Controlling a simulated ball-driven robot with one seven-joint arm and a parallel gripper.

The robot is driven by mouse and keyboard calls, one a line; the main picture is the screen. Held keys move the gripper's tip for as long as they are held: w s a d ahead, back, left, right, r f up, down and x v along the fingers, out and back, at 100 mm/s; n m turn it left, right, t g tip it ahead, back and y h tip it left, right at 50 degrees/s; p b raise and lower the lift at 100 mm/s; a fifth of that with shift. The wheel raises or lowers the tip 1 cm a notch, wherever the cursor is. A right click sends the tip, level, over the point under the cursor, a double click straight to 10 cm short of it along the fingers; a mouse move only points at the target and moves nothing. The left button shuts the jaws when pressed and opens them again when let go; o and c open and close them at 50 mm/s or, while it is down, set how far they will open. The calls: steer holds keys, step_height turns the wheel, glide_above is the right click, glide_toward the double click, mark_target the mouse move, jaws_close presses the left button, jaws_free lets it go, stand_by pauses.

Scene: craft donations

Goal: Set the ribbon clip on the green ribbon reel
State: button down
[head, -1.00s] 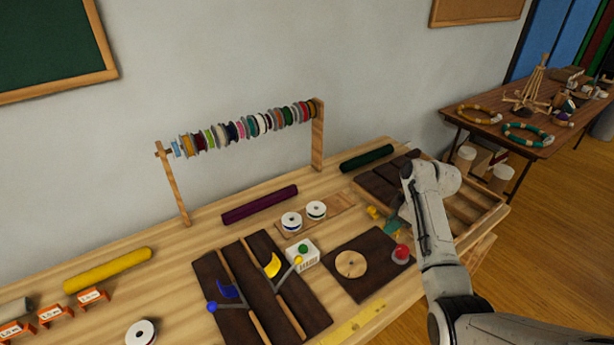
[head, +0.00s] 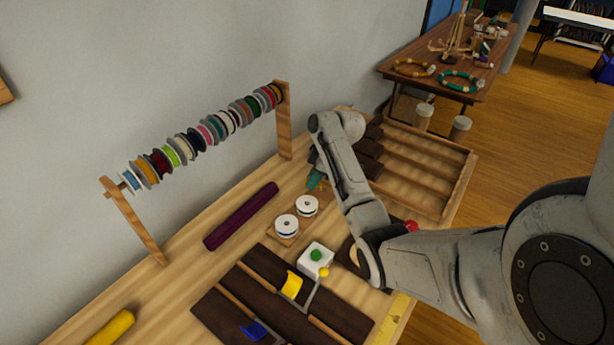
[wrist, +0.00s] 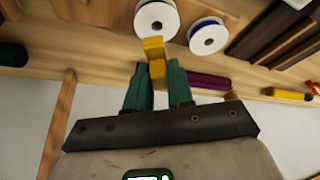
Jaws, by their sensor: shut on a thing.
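The green ribbon reel (head: 307,206) is a white disc with a dark centre hole, lying flat on a small wooden board. It is at the top of the wrist view (wrist: 157,10), with a green edge. My gripper (head: 316,180) is just behind it in the head view, green fingers pointing down. In the wrist view my gripper (wrist: 157,72) is shut on the yellow ribbon clip (wrist: 154,48). The clip's tip overlaps the reel's near edge in the picture; I cannot tell whether they touch. The clip cannot be made out in the head view.
A blue-edged reel (head: 286,225) lies beside the green one. A purple roll (head: 241,216) lies left of them. A rack of spools (head: 128,225) stands behind. A white box with a green button (head: 316,258) and dark boards are in front. An open wooden tray (head: 455,190) is right.

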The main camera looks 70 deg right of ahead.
mark_target(313, 204)
steer(key=shift+f+b, duration=3.45)
steer(key=shift+f, duration=0.75)
steer(key=c, duration=0.9)
jaws_free()
steer(key=shift+f, duration=0.1)
steer(key=shift+s, duration=0.1)
steer(key=v, duration=1.1)
steer(key=shift+b, duration=0.4)
